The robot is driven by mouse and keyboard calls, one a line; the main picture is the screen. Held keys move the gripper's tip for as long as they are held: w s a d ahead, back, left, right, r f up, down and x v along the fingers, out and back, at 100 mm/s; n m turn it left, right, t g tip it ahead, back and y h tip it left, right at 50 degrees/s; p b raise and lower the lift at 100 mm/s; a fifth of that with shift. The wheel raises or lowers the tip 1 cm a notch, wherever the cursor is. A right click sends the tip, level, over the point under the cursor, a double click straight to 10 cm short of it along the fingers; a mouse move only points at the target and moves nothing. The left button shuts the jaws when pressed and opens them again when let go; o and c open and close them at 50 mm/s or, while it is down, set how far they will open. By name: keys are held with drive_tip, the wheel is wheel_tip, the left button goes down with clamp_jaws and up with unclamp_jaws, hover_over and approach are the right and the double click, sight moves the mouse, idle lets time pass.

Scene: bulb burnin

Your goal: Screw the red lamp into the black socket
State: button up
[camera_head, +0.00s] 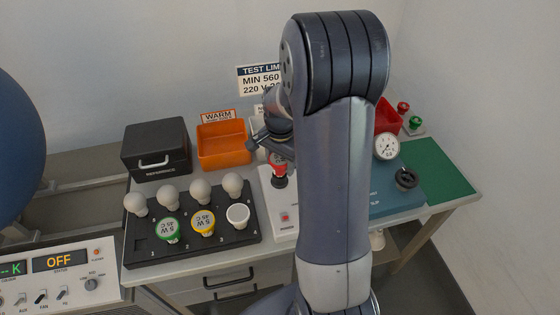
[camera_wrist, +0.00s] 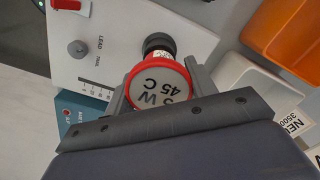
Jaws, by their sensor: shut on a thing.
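The black socket (camera_wrist: 158,42) is just beyond the lamp on a white panel. A bit of the lamp's metal base shows at the socket's mouth; how deep it sits cannot be told. In the head view the red lamp (camera_head: 279,168) is upright, right above the black socket (camera_head: 280,183), under my gripper (camera_head: 277,152). My arm hides part of the panel there.
A black tray (camera_head: 190,249) holds several white bulbs plus green, yellow and white-topped lamps, left of the white panel (camera_head: 283,229). Behind are a black box (camera_head: 155,150), an orange bin (camera_head: 222,146) and a white bin (camera_wrist: 245,85). A teal unit (camera_head: 400,195) and gauge (camera_head: 386,146) stand right.

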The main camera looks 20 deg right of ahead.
drive_tip(key=m, duration=0.6)
drive_tip(key=shift+s+m, duration=0.2)
drive_tip(key=shift+m, duration=0.1)
drive_tip(key=m, duration=0.6)
drive_tip(key=shift+f, duration=0.1)
drive_tip(key=o, duration=0.9)
drive_tip(key=shift+c, duration=0.2)
